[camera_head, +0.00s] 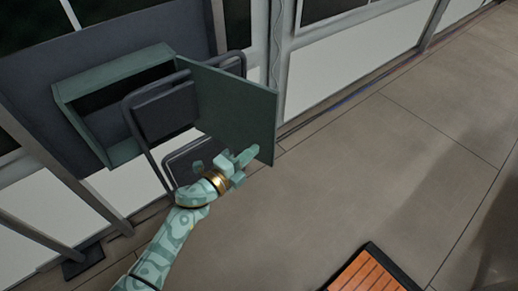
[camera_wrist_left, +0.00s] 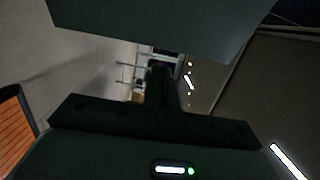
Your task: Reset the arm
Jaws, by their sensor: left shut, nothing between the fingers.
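My left arm comes in from the lower left in the head view, and its gripper (camera_head: 245,158) is shut and empty. It is just in front of the lower part of an open green cabinet door (camera_head: 235,105); I cannot tell whether it touches the door. The door swings out from a green wall box (camera_head: 120,75), whose inside is dark. In the left wrist view a dark flat panel (camera_wrist_left: 160,25), apparently the door, fills the top. My right gripper does not show.
A dark folding chair (camera_head: 165,110) stands below and beside the box, partly behind the door. An orange slatted surface (camera_head: 370,275) with a black edge is at the bottom. Metal posts (camera_head: 65,170) stand at left. The tiled floor (camera_head: 400,150) at right is clear.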

